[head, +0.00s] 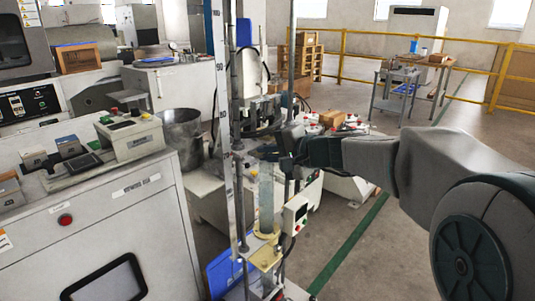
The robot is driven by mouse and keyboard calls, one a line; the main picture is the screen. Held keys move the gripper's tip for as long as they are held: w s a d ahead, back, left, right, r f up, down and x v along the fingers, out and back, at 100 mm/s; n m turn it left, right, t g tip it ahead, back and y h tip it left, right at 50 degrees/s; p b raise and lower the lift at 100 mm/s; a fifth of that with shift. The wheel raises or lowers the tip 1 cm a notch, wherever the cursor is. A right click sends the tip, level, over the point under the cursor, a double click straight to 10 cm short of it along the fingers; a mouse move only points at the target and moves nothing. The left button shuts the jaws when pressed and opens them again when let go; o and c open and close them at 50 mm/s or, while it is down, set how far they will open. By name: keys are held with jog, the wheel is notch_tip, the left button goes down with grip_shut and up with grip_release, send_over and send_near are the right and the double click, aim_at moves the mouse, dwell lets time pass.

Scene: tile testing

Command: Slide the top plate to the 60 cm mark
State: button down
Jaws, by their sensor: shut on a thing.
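The test rig stands in the middle, with a tall white scale (224,110) on its left and vertical metal rods. The scale's numbers are small; 100 shows near the top, and the 60 mark cannot be read clearly. My gripper (275,156) reaches in from the right, level and between the rods. It is shut on a small dark part that looks like the edge of the top plate (267,156). The fingers hide most of that part. A pale cylinder (265,205) stands below it, above a beige base block (265,250).
A dark grey assembly (262,112) sits between the rods above my gripper. A small control box (296,212) is on the rig's right. A white cabinet with controls (110,215) is close at left. The floor (400,265) at right is free below my arm.

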notch_tip(320, 180, down, 6)
jog(key=b, duration=0.5)
jog(key=shift+f, duration=0.15)
dwell(0.4)
jog(key=shift+f, duration=1.7)
jog(key=c, duration=2)
grip_release()
jog(key=shift+f, duration=0.1)
jog(key=o, duration=0.4)
jog(key=shift+o, duration=0.2)
jog(key=v, duration=0.7)
